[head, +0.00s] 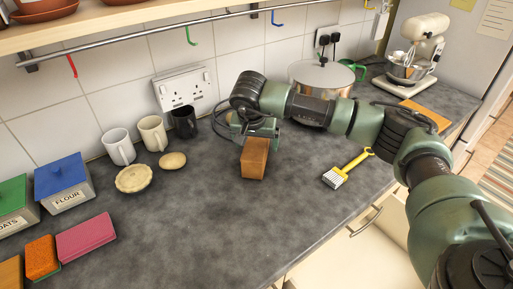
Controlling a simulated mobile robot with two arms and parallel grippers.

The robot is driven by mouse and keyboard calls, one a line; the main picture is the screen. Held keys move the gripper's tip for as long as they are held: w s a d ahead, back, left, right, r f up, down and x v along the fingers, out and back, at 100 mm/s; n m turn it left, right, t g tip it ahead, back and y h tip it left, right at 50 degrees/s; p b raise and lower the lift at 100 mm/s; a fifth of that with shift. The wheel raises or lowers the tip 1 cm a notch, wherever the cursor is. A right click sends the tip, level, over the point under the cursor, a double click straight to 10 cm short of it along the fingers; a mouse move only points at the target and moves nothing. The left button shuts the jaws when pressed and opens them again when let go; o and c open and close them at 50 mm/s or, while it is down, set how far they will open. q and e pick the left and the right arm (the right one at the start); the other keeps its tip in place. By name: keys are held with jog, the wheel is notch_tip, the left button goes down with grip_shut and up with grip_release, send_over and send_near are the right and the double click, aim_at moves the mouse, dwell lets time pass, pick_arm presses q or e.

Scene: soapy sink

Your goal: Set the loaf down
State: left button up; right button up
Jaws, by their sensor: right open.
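The loaf (254,160) is a brown, box-shaped block on the dark grey counter, near the middle of the head view. It looks upright and appears to rest on the counter. My right gripper (256,133) is just above and behind the loaf's top end, with its jaws open. The gripper partly hides the loaf's far end, and I cannot tell whether a finger still touches it. My left gripper is not in view.
Three mugs (153,135), a pie (134,179) and a bun (172,160) stand left of the loaf. A yellow brush (348,167) lies to the right, with a large pot (321,75) behind. The counter (200,230) in front is clear.

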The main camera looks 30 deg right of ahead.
aim_at(256, 141)
jog(key=shift+x, duration=1.1)
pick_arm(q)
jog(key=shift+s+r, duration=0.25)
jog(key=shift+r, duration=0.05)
pick_arm(e)
jog(key=shift+r, duration=0.1)
grip_shut()
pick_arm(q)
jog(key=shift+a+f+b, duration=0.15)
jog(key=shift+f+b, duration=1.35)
pick_arm(e)
notch_tip(256, 141, up, 20)
